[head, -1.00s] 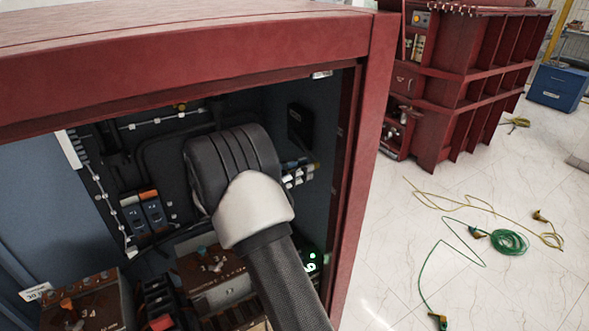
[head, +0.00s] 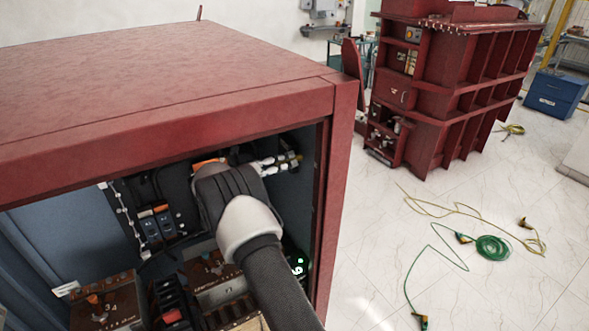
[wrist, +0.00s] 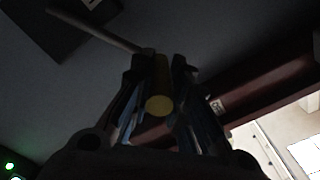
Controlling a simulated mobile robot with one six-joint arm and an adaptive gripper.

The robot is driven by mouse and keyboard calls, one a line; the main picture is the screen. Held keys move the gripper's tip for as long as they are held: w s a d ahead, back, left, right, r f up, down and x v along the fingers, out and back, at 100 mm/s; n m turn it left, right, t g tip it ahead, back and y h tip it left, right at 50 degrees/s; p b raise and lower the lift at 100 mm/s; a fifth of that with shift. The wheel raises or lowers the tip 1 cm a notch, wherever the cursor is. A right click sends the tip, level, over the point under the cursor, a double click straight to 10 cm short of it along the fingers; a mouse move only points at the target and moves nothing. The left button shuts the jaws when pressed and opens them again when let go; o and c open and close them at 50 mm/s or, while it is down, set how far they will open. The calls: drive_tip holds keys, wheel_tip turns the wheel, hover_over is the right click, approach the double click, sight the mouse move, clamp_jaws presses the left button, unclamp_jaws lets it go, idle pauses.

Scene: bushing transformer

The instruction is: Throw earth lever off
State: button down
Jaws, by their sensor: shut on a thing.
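My gripper (wrist: 158,72) shows in the wrist view with its two dark fingers closed on both sides of a yellow round-ended handle (wrist: 159,106). A grey rod (wrist: 98,27) runs from the upper left toward this handle, and the two look like one lever. I take it for the earth lever; no label on it is readable. In the head view my arm reaches into the open red cabinet (head: 160,140).
Inside the cabinet, brown blocks (head: 105,300), blue breakers (head: 153,226) and wiring lie left of and below my arm. The red right post (head: 338,200) stands close to my arm. Green cable (head: 492,247) lies on the floor outside.

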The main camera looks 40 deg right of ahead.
drive_tip(key=shift+w+d+r, duration=0.1)
drive_tip(key=shift+w+r, duration=0.15)
drive_tip(key=shift+r, duration=0.35)
drive_tip(key=shift+w+r, duration=0.25)
drive_tip(key=shift+r, duration=0.35)
drive_tip(key=shift+w+r+p, duration=0.4)
drive_tip(key=shift+w+r, duration=0.1)
drive_tip(key=shift+d, duration=0.1)
drive_tip(key=c, duration=1.7)
unclamp_jaws()
drive_tip(key=shift+f, duration=0.1)
drive_tip(key=shift+o, duration=0.9)
drive_tip(key=shift+a, duration=0.35)
drive_tip(key=shift+o, duration=0.2)
drive_tip(key=v, duration=1.1)
drive_tip(key=shift+a+f, duration=0.2)
drive_tip(key=shift+f, duration=0.05)
drive_tip(key=shift+s, duration=0.1)
drive_tip(key=shift+f, duration=0.1)
